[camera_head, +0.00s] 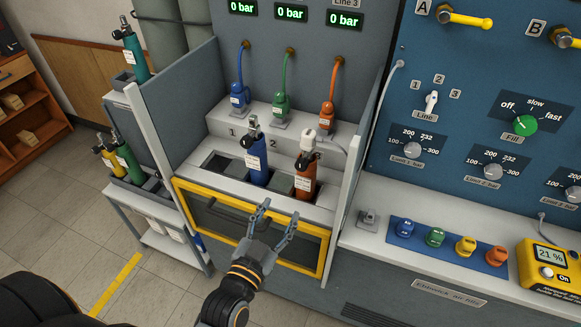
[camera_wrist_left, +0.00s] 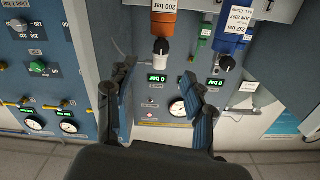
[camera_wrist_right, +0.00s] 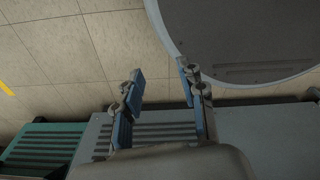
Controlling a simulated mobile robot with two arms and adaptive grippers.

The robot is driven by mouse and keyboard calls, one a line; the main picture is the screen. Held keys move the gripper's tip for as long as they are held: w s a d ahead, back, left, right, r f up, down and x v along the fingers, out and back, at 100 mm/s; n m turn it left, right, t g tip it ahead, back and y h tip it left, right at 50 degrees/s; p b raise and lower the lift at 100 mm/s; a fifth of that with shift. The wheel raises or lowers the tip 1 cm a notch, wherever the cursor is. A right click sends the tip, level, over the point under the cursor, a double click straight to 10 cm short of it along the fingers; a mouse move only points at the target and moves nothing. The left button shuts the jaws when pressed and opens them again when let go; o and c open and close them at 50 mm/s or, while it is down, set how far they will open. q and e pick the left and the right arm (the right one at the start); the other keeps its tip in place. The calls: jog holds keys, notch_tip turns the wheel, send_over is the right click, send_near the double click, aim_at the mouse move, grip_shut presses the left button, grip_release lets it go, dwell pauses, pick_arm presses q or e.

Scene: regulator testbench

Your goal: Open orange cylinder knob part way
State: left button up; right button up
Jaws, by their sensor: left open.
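My left gripper (camera_head: 279,212) is open and empty, in front of the rack near the yellow-framed guard and apart from the cylinder. My right gripper (camera_wrist_right: 161,80) is open and empty, away from the bench. The right gripper is not seen in the head view.
A blue cylinder (camera_head: 257,163) stands left of the orange one. The yellow-framed guard (camera_head: 213,200) lies across the rack's front. A grey side panel (camera_head: 365,150) bounds the rack's right. A yellow analyser (camera_head: 549,268) sits far right.

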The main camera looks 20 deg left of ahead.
aim_at(300, 168)
pick_arm(q)
jog(key=w, duration=0.4)
jog(key=w+p, duration=0.1)
jog(key=w, duration=0.3)
jog(key=w+r+p, duration=0.1)
jog(key=w, duration=0.3)
jog(key=shift+w, duration=0.85)
pick_arm(e)
jog(key=shift+s+r, duration=0.15)
jog(key=shift+r, duration=0.4)
jog(key=shift+s+r, duration=0.15)
jog(key=shift+r, duration=0.35)
pick_arm(q)
grip_shut()
